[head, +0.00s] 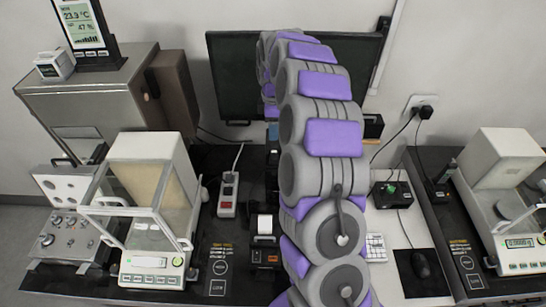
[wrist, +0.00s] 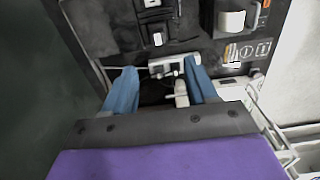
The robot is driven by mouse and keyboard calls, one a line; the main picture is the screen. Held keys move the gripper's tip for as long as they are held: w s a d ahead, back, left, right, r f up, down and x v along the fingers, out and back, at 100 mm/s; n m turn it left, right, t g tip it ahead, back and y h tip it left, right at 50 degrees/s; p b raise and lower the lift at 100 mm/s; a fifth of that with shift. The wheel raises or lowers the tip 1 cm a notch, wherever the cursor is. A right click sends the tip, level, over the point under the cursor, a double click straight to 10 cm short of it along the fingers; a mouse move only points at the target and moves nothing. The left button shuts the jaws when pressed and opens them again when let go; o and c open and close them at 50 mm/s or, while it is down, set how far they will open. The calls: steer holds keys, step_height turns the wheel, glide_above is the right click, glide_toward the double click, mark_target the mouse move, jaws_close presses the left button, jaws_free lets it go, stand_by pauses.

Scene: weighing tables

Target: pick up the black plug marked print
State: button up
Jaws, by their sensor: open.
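My gripper (wrist: 163,76) shows in the wrist view as two blue fingers, spread apart with nothing held between them. Just beyond the fingertips is a white power strip (wrist: 171,65), with a small pale piece (wrist: 181,91) between the fingers. In the head view a power strip (head: 228,194) with red parts and a cord lies on the dark left table, and a black plug (head: 426,112) sits in the wall socket. I cannot read a print mark on any plug. My gripper is hidden in the head view, behind my grey and purple arm.
A glass-sided balance (head: 152,262) and a steel cabinet (head: 85,95) stand at left. A small black printer (head: 265,248) stands beside my arm. A dark monitor (head: 232,75) is behind it. Another balance (head: 520,258), a mouse (head: 421,264) and a black box (head: 391,196) are at right.

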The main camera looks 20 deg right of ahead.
mark_target(274, 151)
steer(key=f, duration=0.5)
steer(key=d+f, duration=0.1)
steer(key=f, duration=0.2)
steer(key=shift+d, duration=0.1)
steer(key=shift+a+f, duration=0.2)
steer(key=shift+f, duration=0.1)
steer(key=f, duration=0.4)
steer(key=shift+w+a+f+b, duration=0.2)
steer(key=shift+a+b, duration=0.1)
steer(key=shift+a, duration=0.1)
steer(key=shift+d+f, duration=0.1)
steer(key=shift+d, duration=0.2)
steer(key=shift+c, duration=0.8)
steer(key=shift+a, duration=0.1)
steer(key=c, duration=0.8)
